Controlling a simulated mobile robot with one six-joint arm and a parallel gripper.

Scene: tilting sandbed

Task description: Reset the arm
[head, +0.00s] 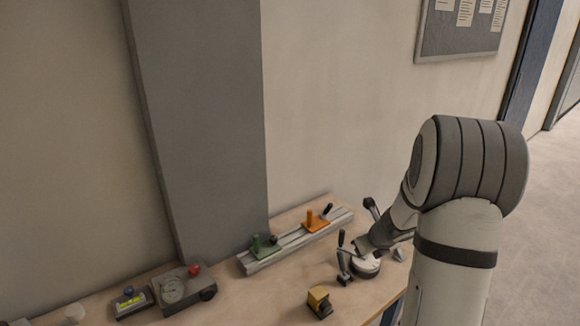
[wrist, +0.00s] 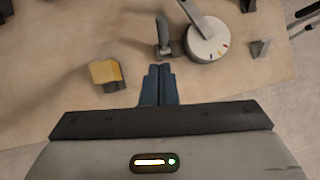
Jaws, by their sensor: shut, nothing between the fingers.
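My gripper (wrist: 158,72) is in the wrist view, its two dark blue fingers together and empty above the wooden table (wrist: 60,50). In the wrist view the fingertips appear just below a small dark lever post (wrist: 163,35) and to the left of a round white dial (wrist: 207,38) with coloured marks and a lever. In the head view my arm reaches in from the right, and its end is over the table near the white dial (head: 366,268). The fingers are hard to make out there.
A yellow and dark block (head: 319,301) sits near the table's front. A rail (head: 297,240) with green and orange sliders lies at the back. A grey box (head: 183,287) with a gauge and red button stands at the left, beside a small device with a green display (head: 131,301).

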